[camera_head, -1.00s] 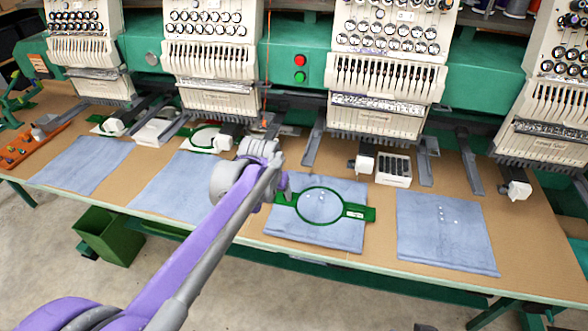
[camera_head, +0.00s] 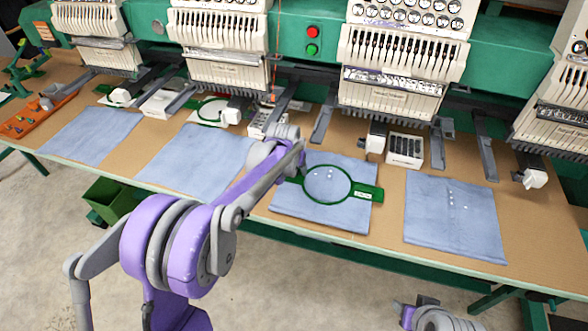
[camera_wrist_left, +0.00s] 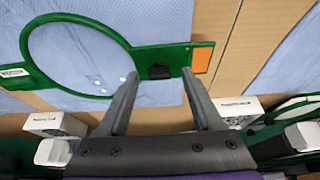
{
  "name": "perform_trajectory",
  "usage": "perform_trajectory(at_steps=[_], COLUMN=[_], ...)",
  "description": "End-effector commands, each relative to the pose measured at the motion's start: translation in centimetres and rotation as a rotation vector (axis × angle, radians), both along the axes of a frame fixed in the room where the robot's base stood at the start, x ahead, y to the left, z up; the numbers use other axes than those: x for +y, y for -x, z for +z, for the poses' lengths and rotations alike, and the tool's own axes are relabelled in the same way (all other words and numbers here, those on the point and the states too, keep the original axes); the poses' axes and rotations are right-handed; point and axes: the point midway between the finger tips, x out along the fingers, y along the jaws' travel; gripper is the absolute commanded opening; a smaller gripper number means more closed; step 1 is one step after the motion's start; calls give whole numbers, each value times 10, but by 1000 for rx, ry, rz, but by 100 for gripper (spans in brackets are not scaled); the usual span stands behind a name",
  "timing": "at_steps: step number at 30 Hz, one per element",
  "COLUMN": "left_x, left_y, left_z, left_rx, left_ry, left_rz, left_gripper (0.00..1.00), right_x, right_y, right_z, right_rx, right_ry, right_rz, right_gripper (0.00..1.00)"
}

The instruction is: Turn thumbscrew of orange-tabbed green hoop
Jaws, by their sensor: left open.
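The green hoop (camera_head: 346,198) lies flat on a blue folded cloth at the middle of the table; its ring and arms also show in the left wrist view (camera_wrist_left: 122,58). The orange tab (camera_wrist_left: 202,60) is at the end of one arm. A small black thumbscrew (camera_wrist_left: 160,72) sits on that arm, between ring and tab. My left gripper (camera_wrist_left: 160,76) is open, its fingertips apart on either side of the thumbscrew, over the arm's edge. I cannot tell whether they touch it. In the head view my left wrist hides this end of the hoop. Part of my right arm shows at the bottom edge.
Other blue cloths (camera_head: 455,218) lie to both sides on the brown table (camera_head: 392,215). White embroidery heads (camera_head: 400,70) stand along the back. A white box with dark slots (camera_head: 405,150) stands behind the hoop. An orange tray (camera_head: 40,115) lies at far left.

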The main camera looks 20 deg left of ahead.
Motion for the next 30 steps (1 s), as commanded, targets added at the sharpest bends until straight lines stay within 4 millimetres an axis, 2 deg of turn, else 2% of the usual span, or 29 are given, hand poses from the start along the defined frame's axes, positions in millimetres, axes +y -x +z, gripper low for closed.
perform_trajectory(at_steps=[9, 11, 18, 21, 30], left_x=[0, 0, 0, 0, 0], left_y=[-1, -1, -1, -1, -1], left_z=[-3, -3, -3, -3, -3], left_rx=[0, 0, 0, 0, 0], left_ry=[0, 0, 0, 0, 0], left_rz=[0, 0, 0, 0, 15], left_gripper=[68, 58, 15, 0, 0], right_x=[0, 0, 0, 0, 0], right_y=[0, 0, 0, 0, 0], right_z=[0, 0, 0, 0, -1], right_rx=[0, 0, 0, 0, 0], right_ry=[0, 0, 0, 0, 0], right_rz=[0, 0, 0, 0, 0], right_gripper=[50, 50, 50, 50, 50])
